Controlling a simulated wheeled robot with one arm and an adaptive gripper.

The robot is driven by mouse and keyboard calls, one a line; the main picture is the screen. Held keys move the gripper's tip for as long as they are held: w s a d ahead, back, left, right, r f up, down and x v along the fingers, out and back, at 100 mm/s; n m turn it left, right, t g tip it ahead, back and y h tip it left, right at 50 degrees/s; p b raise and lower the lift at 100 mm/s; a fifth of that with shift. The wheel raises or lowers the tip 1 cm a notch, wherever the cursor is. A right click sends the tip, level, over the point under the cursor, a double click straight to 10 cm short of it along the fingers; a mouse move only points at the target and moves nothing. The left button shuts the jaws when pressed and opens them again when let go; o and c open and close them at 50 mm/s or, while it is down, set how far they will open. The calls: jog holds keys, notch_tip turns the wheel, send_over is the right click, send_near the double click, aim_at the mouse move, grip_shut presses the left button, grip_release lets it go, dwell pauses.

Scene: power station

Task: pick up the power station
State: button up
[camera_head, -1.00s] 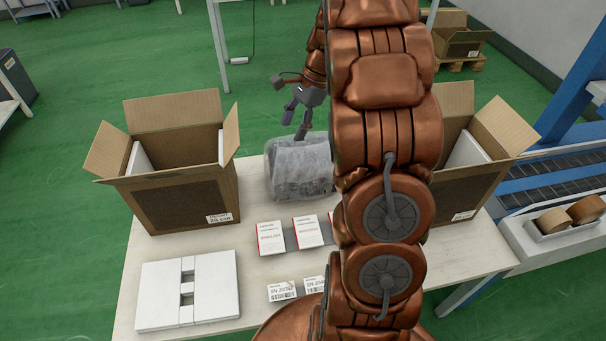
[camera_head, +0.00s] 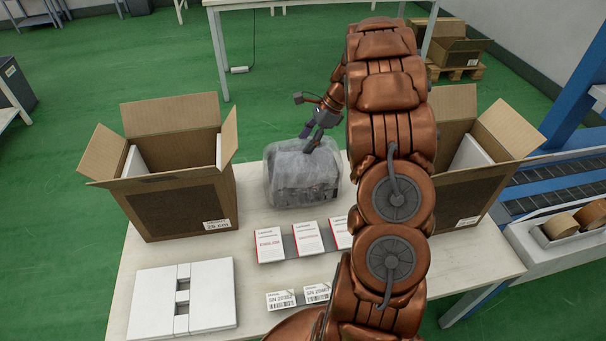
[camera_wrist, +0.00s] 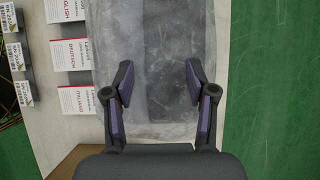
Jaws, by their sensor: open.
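The power station (camera_head: 303,178) is a dark block wrapped in clear, cloudy plastic. It sits on the white table (camera_head: 150,255) between two open cardboard boxes. In the wrist view it (camera_wrist: 160,60) fills the middle of the picture. Nothing is held. I cannot tell whether the fingers touch the plastic.
A left cardboard box (camera_head: 185,200) and a right one (camera_head: 450,200) stand open with white inserts. Several booklets (camera_head: 307,237), serial labels (camera_head: 282,299) and a white foam piece (camera_head: 212,290) lie in front. Tape rolls (camera_head: 560,226) are at the right.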

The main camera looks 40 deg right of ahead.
aim_at(304, 146)
jog(key=shift+x, duration=1.7)
jog(key=shift+s+f+p, duration=0.1)
jog(key=shift+f+p, duration=0.15)
jog(key=shift+p, duration=0.05)
grip_shut()
